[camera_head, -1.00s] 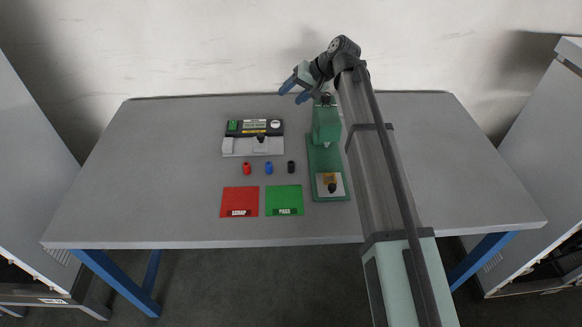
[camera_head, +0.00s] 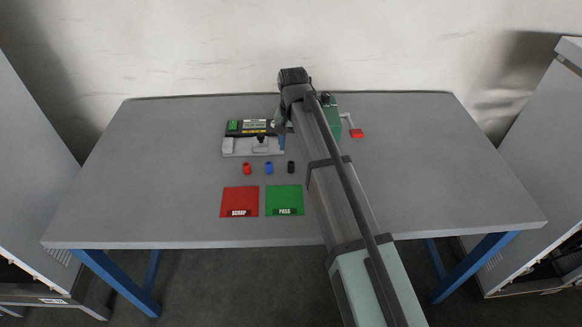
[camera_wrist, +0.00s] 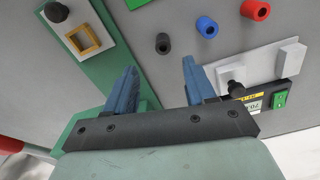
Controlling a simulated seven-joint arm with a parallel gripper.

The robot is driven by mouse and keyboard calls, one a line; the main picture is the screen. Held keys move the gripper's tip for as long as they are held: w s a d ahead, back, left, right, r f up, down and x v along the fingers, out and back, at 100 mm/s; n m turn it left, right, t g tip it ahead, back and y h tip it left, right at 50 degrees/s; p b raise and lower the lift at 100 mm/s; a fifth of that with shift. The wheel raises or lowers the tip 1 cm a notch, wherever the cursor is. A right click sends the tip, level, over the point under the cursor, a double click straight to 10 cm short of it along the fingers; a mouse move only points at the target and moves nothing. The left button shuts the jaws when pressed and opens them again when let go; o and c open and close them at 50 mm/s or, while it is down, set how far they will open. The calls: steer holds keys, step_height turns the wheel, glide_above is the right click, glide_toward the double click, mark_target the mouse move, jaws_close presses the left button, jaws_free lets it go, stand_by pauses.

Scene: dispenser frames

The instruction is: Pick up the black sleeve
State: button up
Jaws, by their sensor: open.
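The black sleeve (camera_head: 291,167) stands on the table at the right end of a row with a blue sleeve (camera_head: 269,168) and a red sleeve (camera_head: 247,168). In the wrist view the black sleeve (camera_wrist: 163,43) lies beyond the fingertips, between their lines and apart from them. My gripper (camera_wrist: 160,75) is open and empty, with two blue fingers. In the head view it is mostly hidden by my arm; a blue finger (camera_head: 282,142) shows behind the black sleeve, beside the tester.
A tester (camera_head: 255,128) with a grey fixture stands behind the sleeves. A green press (camera_head: 332,120) is partly hidden by my arm, with a red-ended lever (camera_head: 356,133) at its right. A red SCRAP mat (camera_head: 240,201) and green PASS mat (camera_head: 284,200) lie in front.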

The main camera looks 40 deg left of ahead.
mark_target(291, 163)
step_height(291, 163, down, 4)
steer(key=shift+r, duration=0.25)
steer(key=shift+s+a+f, duration=0.1)
steer(key=shift+s+f, duration=0.05)
steer(key=shift+f, duration=1.2)
steer(key=shift+s+f, duration=0.15)
steer(key=shift+f, duration=1.15)
jaws_close()
